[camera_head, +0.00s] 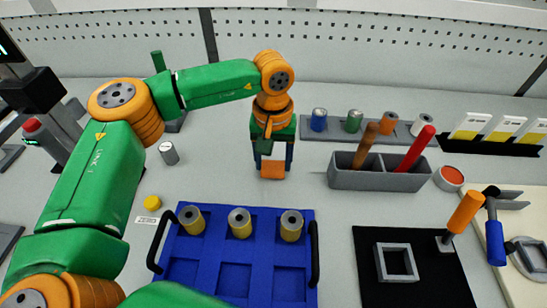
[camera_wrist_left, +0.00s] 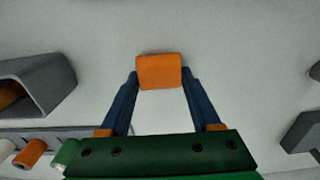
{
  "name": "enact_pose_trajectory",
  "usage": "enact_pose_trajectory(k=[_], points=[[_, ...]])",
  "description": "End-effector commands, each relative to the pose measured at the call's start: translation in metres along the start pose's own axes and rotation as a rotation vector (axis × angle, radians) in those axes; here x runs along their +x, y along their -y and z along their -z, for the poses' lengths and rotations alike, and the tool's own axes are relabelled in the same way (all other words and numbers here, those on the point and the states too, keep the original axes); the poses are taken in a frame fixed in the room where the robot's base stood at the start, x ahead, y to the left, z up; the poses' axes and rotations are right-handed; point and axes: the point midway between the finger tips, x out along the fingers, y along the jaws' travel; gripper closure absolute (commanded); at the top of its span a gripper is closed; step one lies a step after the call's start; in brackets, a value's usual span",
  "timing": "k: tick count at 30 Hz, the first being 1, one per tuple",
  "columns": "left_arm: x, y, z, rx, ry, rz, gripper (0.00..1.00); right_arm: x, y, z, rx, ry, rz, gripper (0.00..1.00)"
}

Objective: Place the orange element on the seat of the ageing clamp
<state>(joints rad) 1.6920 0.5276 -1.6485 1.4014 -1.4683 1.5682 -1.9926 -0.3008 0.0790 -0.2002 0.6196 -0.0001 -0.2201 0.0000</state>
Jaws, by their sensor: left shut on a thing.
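My left gripper (camera_head: 273,162) hangs over the bare table behind the blue tray. Its two blue fingers are closed on an orange element (camera_head: 272,169). In the left wrist view the orange element (camera_wrist_left: 159,71) sits between the fingertips (camera_wrist_left: 159,80). The held element is well apart from both. My right gripper is not in view.
A blue tray (camera_head: 202,273) holds several yellow-and-grey cylinders. A grey bin (camera_head: 378,179) with brown and red rods stands right of the gripper, before a rack (camera_head: 317,137) of coloured cylinders. A grey square frame (camera_head: 397,262) lies on the black mat (camera_head: 375,288).

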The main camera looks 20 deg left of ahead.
Motion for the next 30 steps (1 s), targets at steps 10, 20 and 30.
enact_pose_trajectory(k=[10, 20, 30], points=[[0.002, 0.0, 0.0, 0.0, 0.0, 0.0, 0.09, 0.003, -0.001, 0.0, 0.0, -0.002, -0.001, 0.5], [-0.003, -0.001, 0.0, -0.001, -0.001, 0.0, 0.06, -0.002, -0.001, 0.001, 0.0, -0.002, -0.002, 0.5], [-0.086, -0.001, 0.001, -0.002, -0.004, -0.002, 0.06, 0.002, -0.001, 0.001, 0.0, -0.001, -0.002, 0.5]])
